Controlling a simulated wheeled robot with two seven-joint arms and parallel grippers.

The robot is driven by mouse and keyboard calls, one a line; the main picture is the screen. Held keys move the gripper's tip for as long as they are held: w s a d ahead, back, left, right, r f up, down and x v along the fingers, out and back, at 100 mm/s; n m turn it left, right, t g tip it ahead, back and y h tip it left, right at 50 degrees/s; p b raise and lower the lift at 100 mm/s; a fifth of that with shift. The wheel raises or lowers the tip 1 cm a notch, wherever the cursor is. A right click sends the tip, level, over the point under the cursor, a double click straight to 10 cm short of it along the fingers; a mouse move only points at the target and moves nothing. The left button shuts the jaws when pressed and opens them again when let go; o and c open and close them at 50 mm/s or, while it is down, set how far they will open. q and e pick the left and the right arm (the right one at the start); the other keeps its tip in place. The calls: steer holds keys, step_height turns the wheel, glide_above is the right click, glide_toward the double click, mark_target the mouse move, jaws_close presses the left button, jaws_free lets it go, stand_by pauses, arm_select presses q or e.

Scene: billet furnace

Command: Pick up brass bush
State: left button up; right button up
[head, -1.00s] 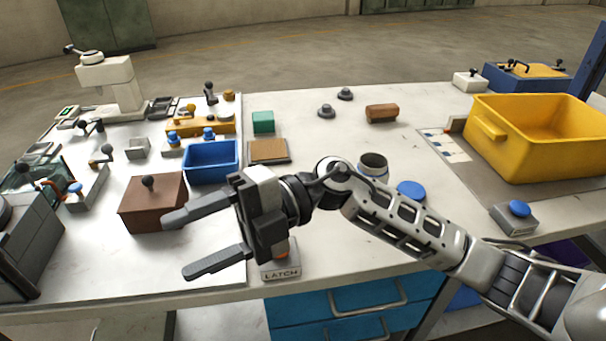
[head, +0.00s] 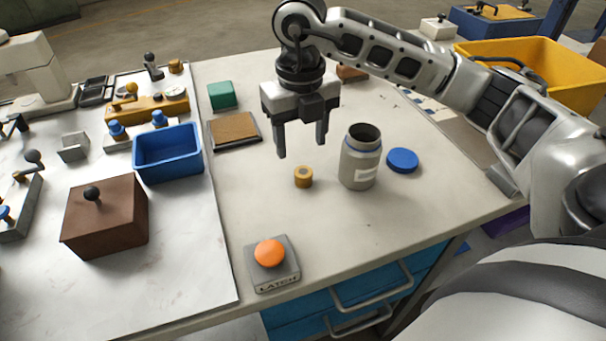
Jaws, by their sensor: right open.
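The brass bush (head: 303,177) is a small golden ring-shaped cylinder with a hole in its top. It stands on the pale bench, just left of an open grey jar. My right gripper (head: 302,151) is open and empty, with its fingers pointing down. In the head view its fingertips appear just above and behind the bush; the exact gap cannot be told. My left gripper is out of view.
The grey jar (head: 361,157) stands close to the right of the bush, with a blue lid (head: 402,160) beyond it. An orange LATCH button (head: 270,253) sits nearer the front. A blue bin (head: 168,154) and brown box (head: 105,216) stand left. Bench in front of the bush is clear.

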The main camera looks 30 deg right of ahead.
mark_target(303, 171)
step_height(303, 171, down, 3)
steer(key=shift+r, duration=0.2)
step_height(303, 171, down, 5)
steer(key=shift+s+d+f+p, duration=0.1)
steer(key=shift+d+p, duration=0.05)
steer(key=shift+p, duration=0.35)
steer(key=c, duration=1.2)
